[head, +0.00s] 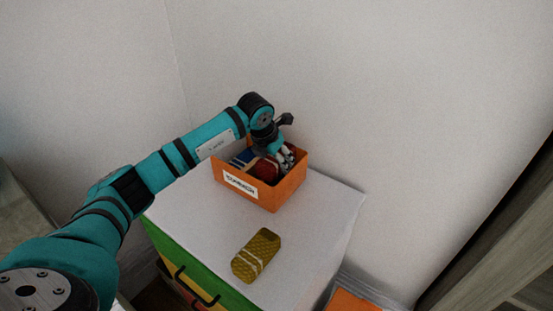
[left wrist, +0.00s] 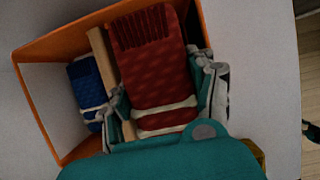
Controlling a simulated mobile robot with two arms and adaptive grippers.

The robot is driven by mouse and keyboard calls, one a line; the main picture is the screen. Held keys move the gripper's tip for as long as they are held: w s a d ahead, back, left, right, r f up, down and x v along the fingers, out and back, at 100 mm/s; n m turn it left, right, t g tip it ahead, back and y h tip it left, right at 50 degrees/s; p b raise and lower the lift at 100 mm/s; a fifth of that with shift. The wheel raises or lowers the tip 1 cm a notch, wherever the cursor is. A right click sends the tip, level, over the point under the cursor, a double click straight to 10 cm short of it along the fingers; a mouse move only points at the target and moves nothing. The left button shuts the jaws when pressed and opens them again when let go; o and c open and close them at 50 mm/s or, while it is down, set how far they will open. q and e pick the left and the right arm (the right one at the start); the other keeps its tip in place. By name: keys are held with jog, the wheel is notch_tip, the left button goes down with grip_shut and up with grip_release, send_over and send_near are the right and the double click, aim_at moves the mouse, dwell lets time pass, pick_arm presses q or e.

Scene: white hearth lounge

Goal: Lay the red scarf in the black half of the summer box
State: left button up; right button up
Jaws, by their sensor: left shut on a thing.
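The orange summer box (head: 285,193) stands on the white cabinet top, with a "SUMMER" label on its front. A wooden divider (left wrist: 101,62) splits it in the left wrist view. My left gripper (head: 282,157) is in the box opening, shut on the red scarf (head: 266,168). In the left wrist view the red scarf (left wrist: 155,75) lies lengthwise between the fingers, on the divider's right side. It covers most of that half; a dark strip shows beside it. Whether it touches the floor I cannot tell. My right gripper is not in view.
A rolled blue scarf (left wrist: 86,92) lies in the pale half, left of the divider. A mustard scarf (head: 256,256) lies on the cabinet top (head: 310,235) in front of the box. The top's right side is clear. White walls stand behind.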

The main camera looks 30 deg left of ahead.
pick_arm(q)
jog(key=o, duration=1.3)
jog(key=v, duration=1.2)
jog(key=shift+s, duration=0.1)
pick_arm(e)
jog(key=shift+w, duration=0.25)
